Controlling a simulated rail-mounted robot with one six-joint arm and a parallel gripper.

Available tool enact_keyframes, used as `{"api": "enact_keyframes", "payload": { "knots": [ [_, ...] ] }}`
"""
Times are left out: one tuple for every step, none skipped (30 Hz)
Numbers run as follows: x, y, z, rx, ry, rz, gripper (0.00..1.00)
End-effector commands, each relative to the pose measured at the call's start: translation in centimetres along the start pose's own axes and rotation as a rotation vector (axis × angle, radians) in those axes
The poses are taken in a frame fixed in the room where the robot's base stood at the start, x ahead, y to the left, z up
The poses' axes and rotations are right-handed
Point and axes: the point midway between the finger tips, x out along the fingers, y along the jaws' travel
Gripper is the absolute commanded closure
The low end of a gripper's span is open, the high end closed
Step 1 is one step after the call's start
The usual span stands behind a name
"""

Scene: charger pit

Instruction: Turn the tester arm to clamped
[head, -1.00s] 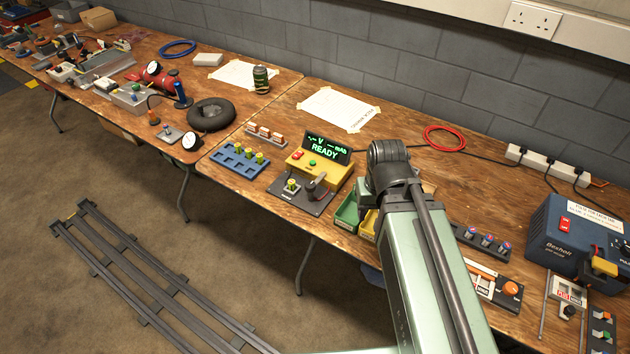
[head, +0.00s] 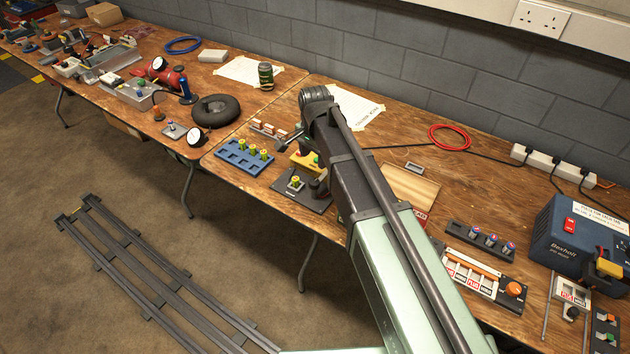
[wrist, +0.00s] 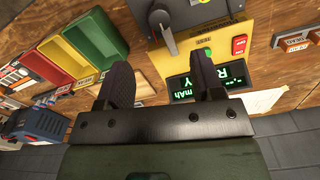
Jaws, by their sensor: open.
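The yellow tester (wrist: 215,35) shows upside down in the wrist view, with its green-lettered display (wrist: 215,83) partly behind a finger.
A blue tray (head: 232,166) with several yellow-topped cells lies left of the tester. Red (wrist: 65,62), yellow (wrist: 75,35) and green (wrist: 108,25) bins stand close by in the wrist view. A blue power unit (head: 575,235) stands at the right of the bench.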

Motion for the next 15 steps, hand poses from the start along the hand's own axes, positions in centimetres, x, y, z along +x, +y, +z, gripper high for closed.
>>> {"api": "enact_keyframes", "payload": {
  "knots": [
    [1.6,0.0,0.0,0.000,0.000,0.000,0.39],
    [2.2,0.0,0.0,0.000,0.000,0.000,0.39],
    [3.2,0.0,0.0,-0.001,0.000,0.000,0.39],
    [3.9,0.0,0.0,-0.001,0.000,0.000,0.39],
    [4.7,0.0,0.0,-0.001,0.000,0.000,0.39],
    [5.7,0.0,0.0,-0.001,0.000,0.000,0.39],
    [6.5,0.0,0.0,-0.001,0.000,0.000,0.39],
    [7.2,0.0,0.0,-0.001,0.000,0.000,0.39],
    [8.1,0.0,0.0,-0.001,0.000,0.000,0.39],
    [8.7,0.0,0.0,-0.001,0.000,0.000,0.39],
    [9.2,0.0,0.0,-0.001,0.000,0.000,0.39],
    [9.7,0.0,0.0,-0.001,0.000,0.000,0.39],
    [9.9,0.0,0.0,-0.001,0.000,0.000,0.39],
    [10.1,0.0,0.0,-0.002,0.000,0.000,0.39],
    [10.2,0.0,0.0,-0.002,0.000,0.000,0.39]
  ]
}}
